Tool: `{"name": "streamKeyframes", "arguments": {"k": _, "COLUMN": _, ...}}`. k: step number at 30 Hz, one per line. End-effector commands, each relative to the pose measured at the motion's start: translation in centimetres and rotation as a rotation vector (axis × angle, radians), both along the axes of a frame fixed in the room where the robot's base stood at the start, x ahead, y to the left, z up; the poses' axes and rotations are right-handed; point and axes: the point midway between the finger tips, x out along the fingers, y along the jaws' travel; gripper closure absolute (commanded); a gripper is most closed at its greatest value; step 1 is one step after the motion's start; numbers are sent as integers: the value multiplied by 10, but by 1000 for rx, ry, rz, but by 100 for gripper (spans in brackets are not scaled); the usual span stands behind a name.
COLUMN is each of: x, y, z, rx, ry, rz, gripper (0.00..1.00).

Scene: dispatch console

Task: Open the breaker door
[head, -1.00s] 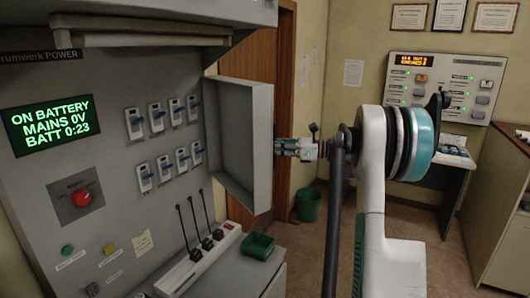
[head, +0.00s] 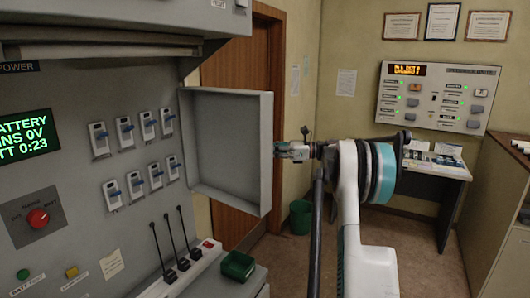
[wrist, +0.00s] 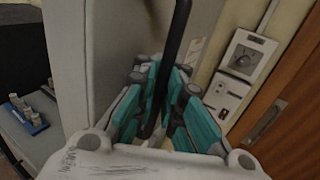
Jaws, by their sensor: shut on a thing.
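The breaker door (head: 231,150) is a grey shallow panel standing well open from the right edge of the breaker cabinet, its hollow inner side facing the head camera. My gripper (head: 283,150) is at the door's free edge, on the outer side. In the wrist view, my gripper's teal fingers (wrist: 160,75) are shut around a black bar handle (wrist: 178,30) beside the grey door face (wrist: 112,40). The handle is hidden in the head view. Two rows of breakers (head: 125,132) show uncovered in the cabinet.
A power strip with black plugs (head: 183,264) and a green tray (head: 237,265) lie below the door. A brown wooden door (head: 238,75) is behind it. A green bin (head: 300,216) stands on the floor. Open floor lies to the right.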

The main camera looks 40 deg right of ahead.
Motion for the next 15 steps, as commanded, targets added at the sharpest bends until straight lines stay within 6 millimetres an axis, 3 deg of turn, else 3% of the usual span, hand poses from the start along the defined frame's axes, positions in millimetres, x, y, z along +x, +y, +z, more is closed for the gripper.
{"name": "streamKeyframes", "arguments": {"k": 10, "x": -2, "y": -2, "z": -1, "rx": 1, "ry": 2, "rz": -2, "gripper": 100}}
{"name": "streamKeyframes", "arguments": {"k": 12, "x": -2, "y": -2, "z": 0, "rx": 1, "ry": 2, "rz": -2, "gripper": 77}}
{"name": "streamKeyframes", "arguments": {"k": 13, "x": -1, "y": -2, "z": 0, "rx": 1, "ry": 2, "rz": -2, "gripper": 71}}
{"name": "streamKeyframes", "arguments": {"k": 15, "x": -1, "y": -2, "z": 0, "rx": 1, "ry": 1, "rz": -2, "gripper": 71}}
